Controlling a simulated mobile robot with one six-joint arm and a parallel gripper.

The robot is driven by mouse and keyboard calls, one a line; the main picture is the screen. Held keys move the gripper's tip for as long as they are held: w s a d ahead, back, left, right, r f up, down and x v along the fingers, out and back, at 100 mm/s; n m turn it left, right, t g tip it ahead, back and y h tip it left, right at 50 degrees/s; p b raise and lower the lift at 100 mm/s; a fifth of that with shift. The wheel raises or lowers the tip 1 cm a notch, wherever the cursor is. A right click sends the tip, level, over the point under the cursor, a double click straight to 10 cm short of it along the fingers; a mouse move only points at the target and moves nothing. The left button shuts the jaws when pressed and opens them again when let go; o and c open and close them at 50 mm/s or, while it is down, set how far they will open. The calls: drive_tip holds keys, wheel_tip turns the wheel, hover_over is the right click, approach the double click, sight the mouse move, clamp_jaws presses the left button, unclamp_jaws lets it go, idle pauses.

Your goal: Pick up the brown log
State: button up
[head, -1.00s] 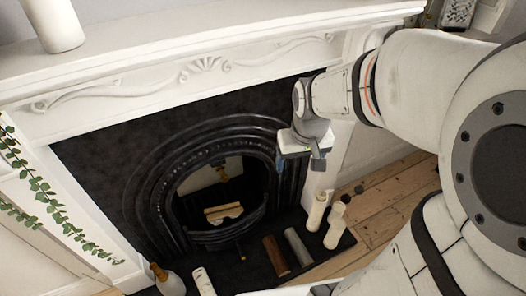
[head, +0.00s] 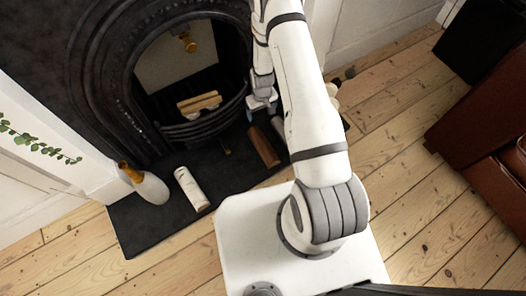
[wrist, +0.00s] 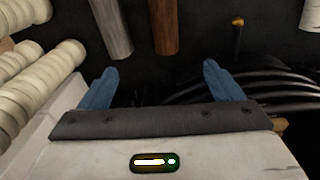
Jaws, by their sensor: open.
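The brown log (head: 263,147) lies on the dark hearth slab in the head view, just right of the fireplace opening and close to my arm. In the wrist view the brown log (wrist: 166,26) runs down from the top edge, ahead of and between my fingertips, with clear space between. My gripper (wrist: 155,80) has its two blue fingers spread, with nothing between them. In the head view my gripper (head: 262,103) is beside the grate, just beyond the log's far end, and partly hidden by my arm.
A grey log (wrist: 112,28) lies just left of the brown one. Pale ridged candles (wrist: 40,75) crowd the left. The black grate (wrist: 250,92) is near the right finger.

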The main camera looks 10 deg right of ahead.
sight(264, 143)
drive_tip(key=s+f+b, duration=0.1)
drive_tip(key=f, duration=0.5)
drive_tip(key=s+f+b, duration=0.1)
drive_tip(key=f, duration=0.5)
drive_tip(key=s+f+b, duration=0.1)
drive_tip(key=f+b, duration=0.1)
drive_tip(key=f, duration=0.4)
drive_tip(key=shift+s+f, duration=0.15)
drive_tip(key=shift+s, duration=0.25)
drive_tip(key=f+b, duration=0.2)
drive_tip(key=f, duration=0.1)
drive_tip(key=f+b, duration=0.1)
drive_tip(key=f, duration=0.1)
drive_tip(key=shift+w+f, duration=0.25)
drive_tip(key=shift+r, duration=0.1)
drive_tip(key=shift+c, duration=0.5)
drive_tip(key=c, duration=1.2)
